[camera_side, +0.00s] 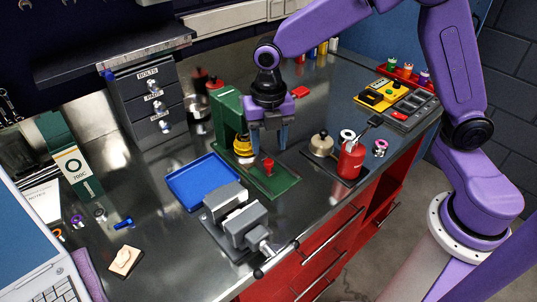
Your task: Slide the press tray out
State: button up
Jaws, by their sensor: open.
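The green press (228,117) stands near the middle of the bench, with a yellow part (242,145) low at its front. A flat green base or tray (278,184) extends from its foot toward the camera; I cannot tell whether it is a separate sliding part. A red knob (268,165) stands upright on it. My gripper (269,147) points down in front of the press, open, with its two fingers apart. The knob is just below the fingertips, and nothing shows between them. My gripper hides part of the press's front.
A blue tray (192,184) lies left of the press, and a grey vise (238,220) stands in front. A red canister (350,162) and a brass-coloured weight (320,146) stand to the right. A drawer cabinet (148,105) is behind left.

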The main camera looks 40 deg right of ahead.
aim_at(269, 161)
jog(key=shift+f, duration=2.35)
